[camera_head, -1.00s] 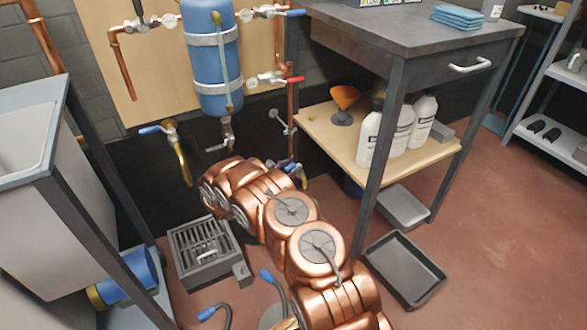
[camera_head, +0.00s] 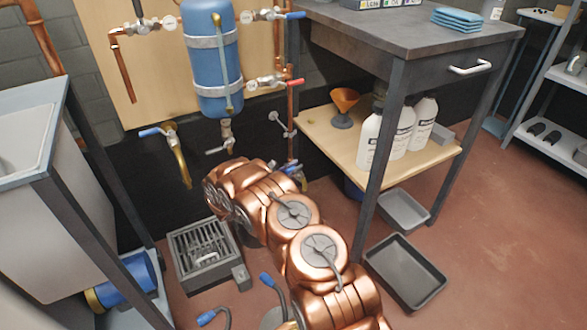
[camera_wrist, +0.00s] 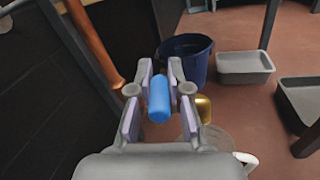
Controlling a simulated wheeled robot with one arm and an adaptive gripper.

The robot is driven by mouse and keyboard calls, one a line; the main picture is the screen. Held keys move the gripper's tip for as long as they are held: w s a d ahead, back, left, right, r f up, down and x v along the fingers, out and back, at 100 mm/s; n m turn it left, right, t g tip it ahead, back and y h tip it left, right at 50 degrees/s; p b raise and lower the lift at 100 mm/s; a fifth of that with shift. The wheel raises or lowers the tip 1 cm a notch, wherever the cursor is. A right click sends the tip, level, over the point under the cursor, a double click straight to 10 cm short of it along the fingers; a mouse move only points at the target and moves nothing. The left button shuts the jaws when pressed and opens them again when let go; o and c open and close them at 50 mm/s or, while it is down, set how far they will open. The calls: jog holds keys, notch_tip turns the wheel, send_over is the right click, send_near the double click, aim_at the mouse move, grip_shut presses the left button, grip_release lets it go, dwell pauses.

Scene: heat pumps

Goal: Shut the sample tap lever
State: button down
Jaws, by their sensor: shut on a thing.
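The blue lever grip (camera_wrist: 159,100) is upright between the two fingers of my gripper (camera_wrist: 161,68) in the wrist view, and the fingers are closed on it. The brass tap body (camera_wrist: 203,109) shows just right of the fingers. In the head view a blue lever end (camera_head: 290,169) shows low at the foot of the copper pipe, just beyond my arm. My own arm hides my gripper and most of this tap there.
A dark blue bucket (camera_wrist: 187,55) stands behind the tap, with a grey tray (camera_wrist: 245,66) to its right. A copper pipe (camera_wrist: 92,40) runs close on the left. Another blue-levered brass tap (camera_head: 172,140) hangs on the wall. The workbench leg (camera_head: 378,155) stands right of my arm.

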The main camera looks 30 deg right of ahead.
jog(key=shift+w+r+g, duration=0.1)
jog(key=shift+g, duration=0.2)
jog(key=shift+w+a+r+m+p, duration=0.1)
jog(key=shift+w+m+p, duration=0.05)
jog(key=shift+m+p, duration=0.25)
jog(key=shift+m+g, duration=0.3)
jog(key=shift+g, duration=0.3)
jog(key=shift+w+m+g+p, duration=0.2)
jog(key=shift+m+g, duration=0.2)
jog(key=shift+g, duration=0.25)
jog(key=shift+w+m+g+p, duration=0.15)
jog(key=shift+m+g, duration=0.25)
jog(key=shift+g, duration=0.25)
jog(key=shift+s, duration=0.1)
jog(key=c, duration=1.1)
grip_release()
jog(key=shift+s, duration=0.1)
jog(key=shift+s+n+t, duration=0.15)
jog(key=shift+n+t, duration=0.45)
jog(key=shift+t, duration=0.2)
jog(key=shift+s+n+t+b, duration=0.2)
jog(key=shift+n+t+b, duration=0.5)
jog(key=shift+t, duration=0.4)
